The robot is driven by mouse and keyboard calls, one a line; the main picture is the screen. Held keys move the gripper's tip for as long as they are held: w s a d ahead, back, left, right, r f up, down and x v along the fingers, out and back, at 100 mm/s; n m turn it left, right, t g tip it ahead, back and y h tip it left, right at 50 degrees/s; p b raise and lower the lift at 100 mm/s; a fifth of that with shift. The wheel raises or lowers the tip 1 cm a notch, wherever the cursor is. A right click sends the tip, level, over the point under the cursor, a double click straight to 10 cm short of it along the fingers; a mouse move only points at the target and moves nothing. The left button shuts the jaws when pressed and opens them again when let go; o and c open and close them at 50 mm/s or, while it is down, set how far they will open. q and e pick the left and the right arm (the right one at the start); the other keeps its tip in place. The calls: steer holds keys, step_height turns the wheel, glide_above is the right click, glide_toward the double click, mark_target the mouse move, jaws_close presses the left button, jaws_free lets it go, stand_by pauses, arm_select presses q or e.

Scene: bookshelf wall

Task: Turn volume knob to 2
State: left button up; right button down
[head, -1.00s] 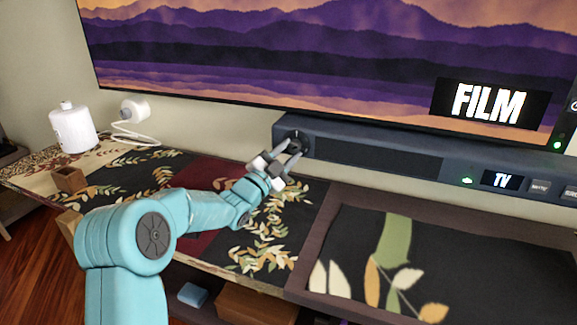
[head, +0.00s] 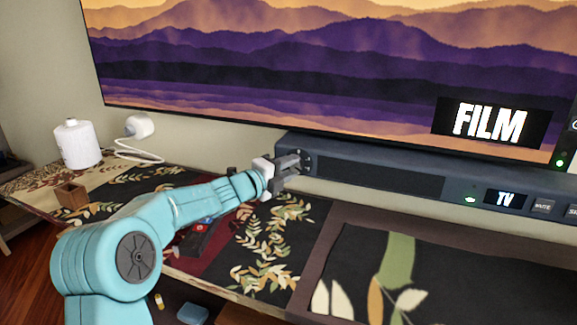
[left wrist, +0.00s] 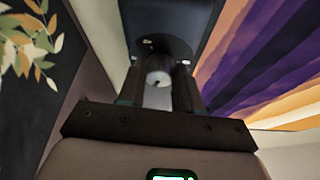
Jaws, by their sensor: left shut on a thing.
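The dark soundbar (head: 380,178) stands below the big screen, with the round volume knob (head: 306,160) at its left end. My left gripper (head: 296,163) is at that end, its fingers shut around the knob. In the left wrist view, the two dark fingers (left wrist: 158,85) stand on both sides of the pale round knob face (left wrist: 158,77). The knob's marks are too small to read. A lit "TV" display (head: 506,198) and a green light are on the soundbar's right part. My right gripper is not in view.
The screen (head: 300,75) with a "FILM" label hangs just above the soundbar. A white bottle-like object (head: 77,146), a small brown box (head: 73,195) and a dark remote-like object (head: 195,240) are on the patterned surface. The cloth in front of the soundbar is clear.

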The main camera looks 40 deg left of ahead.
arm_select(q)
steer(key=shift+r+m+g+p, duration=0.3)
steer(key=shift+m+p, duration=0.05)
steer(key=shift+m, duration=0.45)
steer(key=o, duration=1)
steer(key=shift+w+f, duration=0.1)
steer(key=shift+f, duration=0.05)
steer(key=shift+o, duration=0.2)
steer(key=s+a+r+p, duration=0.1)
steer(key=s+a+r, duration=0.1)
steer(key=s, duration=1.4)
steer(key=shift+a, duration=0.15)
